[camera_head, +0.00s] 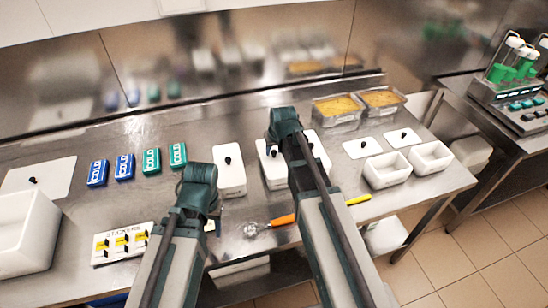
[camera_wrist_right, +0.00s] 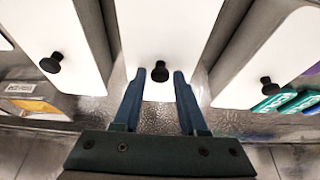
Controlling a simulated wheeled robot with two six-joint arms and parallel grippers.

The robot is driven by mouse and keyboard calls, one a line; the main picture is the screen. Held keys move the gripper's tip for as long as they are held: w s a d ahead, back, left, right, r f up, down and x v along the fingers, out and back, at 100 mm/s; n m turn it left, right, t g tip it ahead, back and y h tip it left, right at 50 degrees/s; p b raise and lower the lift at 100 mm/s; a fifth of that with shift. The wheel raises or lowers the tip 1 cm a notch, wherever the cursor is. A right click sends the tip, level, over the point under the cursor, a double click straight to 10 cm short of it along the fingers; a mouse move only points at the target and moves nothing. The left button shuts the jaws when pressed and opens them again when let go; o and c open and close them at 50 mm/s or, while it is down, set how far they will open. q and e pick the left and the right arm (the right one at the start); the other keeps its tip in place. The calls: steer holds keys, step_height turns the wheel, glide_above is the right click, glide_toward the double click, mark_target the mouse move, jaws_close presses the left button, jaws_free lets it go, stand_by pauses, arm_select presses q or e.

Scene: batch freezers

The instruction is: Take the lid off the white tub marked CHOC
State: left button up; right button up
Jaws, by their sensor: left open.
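Three white lidded tubs with black knobs stand in a row: a left one (camera_head: 229,183), a middle one (camera_head: 272,172) and a right one (camera_head: 320,152). No CHOC marking is readable, so I cannot tell which is CHOC. In the right wrist view my right gripper (camera_wrist_right: 158,76) is open, its blue fingers on either side of the middle lid's black knob (camera_wrist_right: 160,71). Whether they touch it is unclear. In the head view the right gripper (camera_head: 284,122) partly hides the middle tub. My left gripper (camera_head: 200,178) is open, front-left of the left tub; its fingertips are hard to see.
Blue and green COLD packs (camera_head: 124,167) stand left of the tubs. Two yellow-filled pans (camera_head: 338,108) are behind right. Open white tubs (camera_head: 387,169) and loose lids (camera_head: 362,148) lie right. A scoop with orange handle (camera_head: 283,220) and a STICKERS card (camera_head: 122,243) lie in front.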

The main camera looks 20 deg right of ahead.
jaws_close()
arm_select(q)
steer(key=shift+r, duration=0.1)
arm_select(e)
steer(key=shift+r, duration=0.1)
